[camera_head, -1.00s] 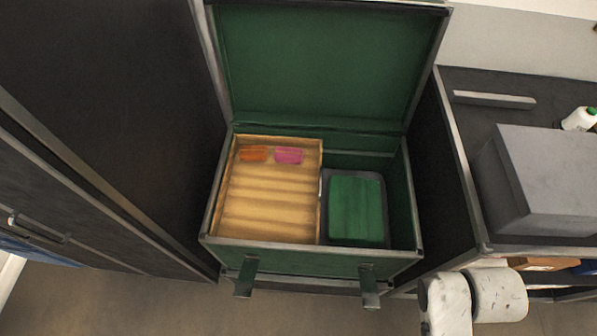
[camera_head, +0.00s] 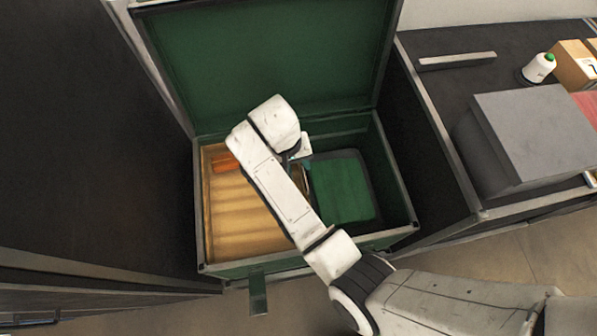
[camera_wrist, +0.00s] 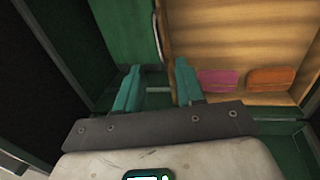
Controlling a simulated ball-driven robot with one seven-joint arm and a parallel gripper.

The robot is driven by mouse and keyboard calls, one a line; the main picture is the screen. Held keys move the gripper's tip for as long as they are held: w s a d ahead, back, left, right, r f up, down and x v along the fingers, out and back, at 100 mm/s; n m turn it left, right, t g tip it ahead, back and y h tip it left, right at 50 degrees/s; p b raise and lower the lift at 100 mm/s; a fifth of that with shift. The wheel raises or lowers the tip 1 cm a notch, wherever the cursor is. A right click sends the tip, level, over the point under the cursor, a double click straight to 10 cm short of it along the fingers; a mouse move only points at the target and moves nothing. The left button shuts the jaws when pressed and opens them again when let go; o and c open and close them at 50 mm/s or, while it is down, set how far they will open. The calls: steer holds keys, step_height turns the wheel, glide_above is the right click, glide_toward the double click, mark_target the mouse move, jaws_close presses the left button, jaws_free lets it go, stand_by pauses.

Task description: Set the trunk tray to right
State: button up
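The trunk tray (camera_head: 235,222) is pale wood and sits in the left half of the open green trunk (camera_head: 240,268). An orange item (camera_head: 226,162) lies at its back left; a pink item (camera_wrist: 218,80) beside an orange one shows in the wrist view. My gripper (camera_head: 304,172) is over the trunk near the tray's right edge, partly hidden by my arm. In the wrist view my gripper (camera_wrist: 157,82) has its two teal fingers apart with nothing between them. The tray's side edge, with a small grey handle (camera_wrist: 158,36), lies just beyond them. Contact cannot be told.
The trunk's right half shows a green floor (camera_head: 342,188) inside a dark frame. The raised lid (camera_head: 265,60) stands behind. A dark cabinet (camera_head: 90,130) is close on the left. A counter at right holds a grey box (camera_head: 535,130) and a white bottle (camera_head: 538,68).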

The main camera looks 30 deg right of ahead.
mark_target(305, 179)
steer(key=f, duration=0.3)
steer(key=d+f, duration=0.1)
steer(key=f, duration=0.4)
steer(key=shift+s+d+f+b, duration=0.3)
steer(key=shift+d+f, duration=0.05)
steer(key=shift+d, duration=0.05)
jaws_close()
